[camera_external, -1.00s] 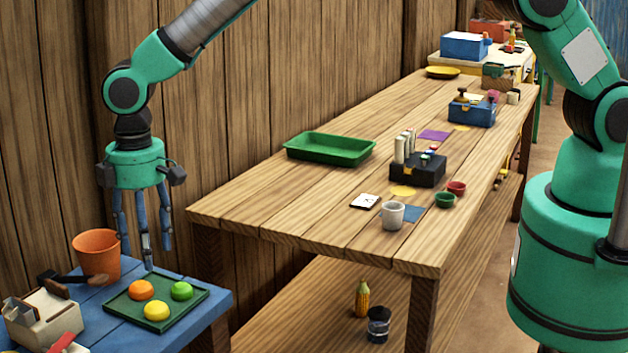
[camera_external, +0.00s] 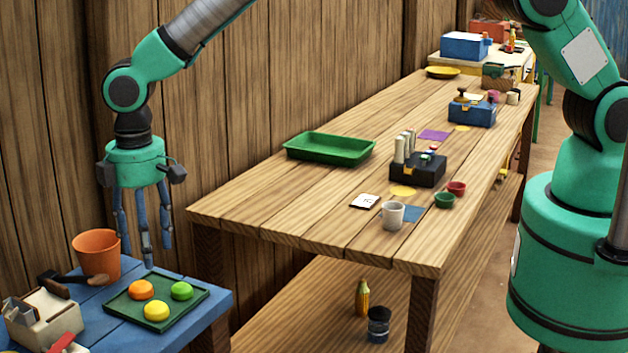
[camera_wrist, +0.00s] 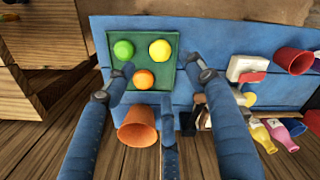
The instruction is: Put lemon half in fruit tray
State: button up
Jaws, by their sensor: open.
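The yellow lemon half (camera_external: 157,311) lies on the small green fruit tray (camera_external: 183,309), on the blue table at the lower left. An orange piece (camera_external: 141,290) and a green piece (camera_external: 181,291) lie apart from it on the same tray. In the wrist view the lemon half (camera_wrist: 160,49) is at the tray's upper right. My gripper (camera_external: 145,245) is open and empty, its fingers pointing down above the tray's far side. It touches none of the fruit. In the wrist view my gripper (camera_wrist: 159,72) has its fingers spread around the lower part of the tray.
An orange pot (camera_external: 97,256) stands close to the tray's left, near my fingers. A wooden-handled tool and a pale box (camera_external: 43,318) are at the left of the blue table (camera_external: 214,302). A large wooden table (camera_external: 270,205) with a bigger green tray (camera_external: 329,153) stands to the right.

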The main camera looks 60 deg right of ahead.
jog(key=s+d+r+m+t, duration=0.1)
jog(key=d+r, duration=0.6)
jog(key=r, duration=0.2)
jog(key=s+d+r+m, duration=0.1)
jog(key=d+r, duration=0.5)
jog(key=r, duration=0.3)
jog(key=s+d+r+m+t, duration=0.1)
jog(key=s+d+r, duration=0.4)
jog(key=d+r, duration=0.2)
jog(key=s+d+r+m, duration=0.1)
jog(key=s+d+r, duration=0.3)
jog(key=d+r, duration=0.3)
jog(key=s+d+r+m+t, duration=0.1)
jog(key=s+d+r, duration=0.2)
jog(key=s+d, duration=0.4)
jog(key=s+d+r+m+t, duration=0.1)
jog(key=s+d+r+m, duration=0.15)
jog(key=s+d, duration=0.65)
jog(key=s, duration=0.6)
jog(key=s+d+f+m+t, duration=0.1)
jog(key=s+d, duration=0.1)
jog(key=s, duration=0.6)
jog(key=shift+d+t, duration=0.25)
jog(key=shift+t, duration=0.05)
jog(key=shift+s, duration=0.1)
notch_tip(320, 180, down, 4)
jog(key=b, duration=0.4)
